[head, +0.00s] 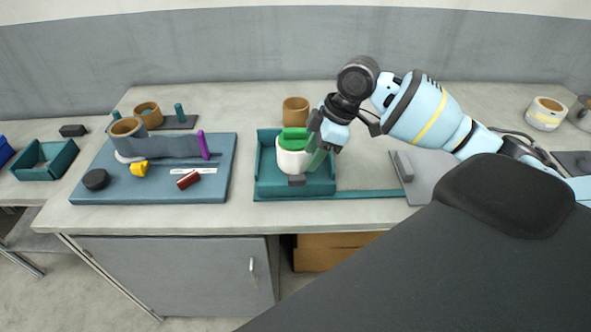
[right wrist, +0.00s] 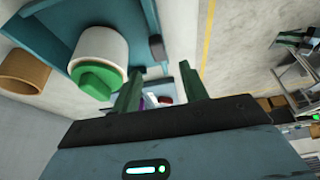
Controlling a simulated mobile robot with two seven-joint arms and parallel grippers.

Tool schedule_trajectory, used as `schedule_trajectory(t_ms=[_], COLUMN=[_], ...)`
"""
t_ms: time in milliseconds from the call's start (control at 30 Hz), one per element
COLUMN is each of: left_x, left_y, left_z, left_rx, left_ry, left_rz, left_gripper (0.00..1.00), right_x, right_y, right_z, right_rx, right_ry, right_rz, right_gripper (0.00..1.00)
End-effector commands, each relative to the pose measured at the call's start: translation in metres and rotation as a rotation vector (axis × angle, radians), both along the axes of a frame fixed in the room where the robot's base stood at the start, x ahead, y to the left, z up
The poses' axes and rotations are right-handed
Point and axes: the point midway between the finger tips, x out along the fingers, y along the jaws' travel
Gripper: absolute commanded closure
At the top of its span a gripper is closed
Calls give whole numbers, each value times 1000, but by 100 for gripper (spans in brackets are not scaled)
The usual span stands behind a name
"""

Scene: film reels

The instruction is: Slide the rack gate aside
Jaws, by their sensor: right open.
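A teal rail (head: 370,194) runs right from the rack's front. A white reel (head: 291,160) with a green top (head: 294,134) stands inside. My right gripper (head: 318,158) is open and empty at the rack's right side, its green fingers (right wrist: 160,88) apart. My left gripper is out of view.
A brown reel (head: 295,110) stands behind the rack. A blue-grey board (head: 140,193) with reels, a purple peg and small parts lies left. A grey plate (head: 425,172) with a block lies right. The table between rack and grey plate is clear behind the rail.

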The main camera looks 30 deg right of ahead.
Motion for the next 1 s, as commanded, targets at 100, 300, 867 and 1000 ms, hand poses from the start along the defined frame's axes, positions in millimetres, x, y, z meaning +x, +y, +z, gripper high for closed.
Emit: schedule_trajectory(t_ms=[100,300,867,1000], left_x=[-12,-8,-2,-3], left_y=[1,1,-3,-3], left_z=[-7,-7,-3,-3], left_rx=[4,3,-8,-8], left_ry=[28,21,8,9], left_rz=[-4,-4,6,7], left_gripper=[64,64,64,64], right_x=[2,8,16,15], right_y=[5,15,25,25], right_z=[-13,-41,-70,-70], right_rx=[2,3,1,0], right_ry=[3,2,-2,-1], right_rz=[0,-1,0,0], right_gripper=[56,56,56,67])
